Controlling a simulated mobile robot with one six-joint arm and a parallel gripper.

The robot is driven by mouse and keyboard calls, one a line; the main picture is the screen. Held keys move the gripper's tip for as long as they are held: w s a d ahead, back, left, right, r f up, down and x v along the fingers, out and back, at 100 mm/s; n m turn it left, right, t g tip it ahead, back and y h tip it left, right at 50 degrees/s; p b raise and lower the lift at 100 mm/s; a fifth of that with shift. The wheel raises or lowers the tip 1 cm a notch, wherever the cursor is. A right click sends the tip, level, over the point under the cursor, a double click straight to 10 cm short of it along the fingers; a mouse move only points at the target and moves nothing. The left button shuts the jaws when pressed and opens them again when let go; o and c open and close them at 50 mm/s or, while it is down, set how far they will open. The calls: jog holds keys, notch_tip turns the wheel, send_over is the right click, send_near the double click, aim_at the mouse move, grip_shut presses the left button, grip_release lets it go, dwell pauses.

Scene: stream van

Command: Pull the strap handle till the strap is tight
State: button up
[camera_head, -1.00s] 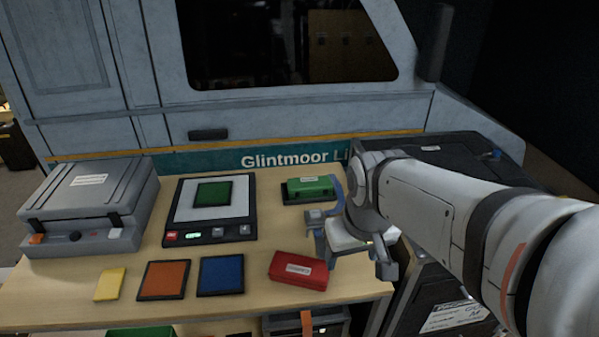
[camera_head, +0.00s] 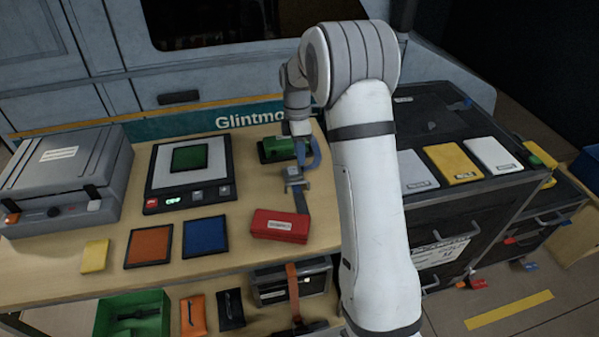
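An orange strap (camera_head: 292,290) runs down over the front of a dark grey case (camera_head: 268,284) on the lower shelf, below the bench top. A dark piece at the strap's lower end (camera_head: 300,328) may be its handle; the bottom picture edge cuts it off. I cannot tell whether the strap is slack or tight. My gripper (camera_head: 299,192) hangs above the right part of the bench top, behind the red case and well apart from the strap. I see it nearly edge-on, so its opening is unclear. No object shows in it.
A red case (camera_head: 280,226) and a green block (camera_head: 276,149) lie close to my gripper. A scale (camera_head: 190,175), colored pads and a grey machine (camera_head: 66,178) stand further left. A black cabinet (camera_head: 455,195) is at the right. A green bin (camera_head: 133,315) sits on the lower shelf.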

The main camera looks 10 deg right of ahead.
jog(key=f, duration=0.1)
send_over(300, 189)
notch_tip(300, 189, down, 7)
jog(key=shift+f, duration=0.1)
jog(key=shift+c, duration=0.2)
grip_shut()
dwell(0.6)
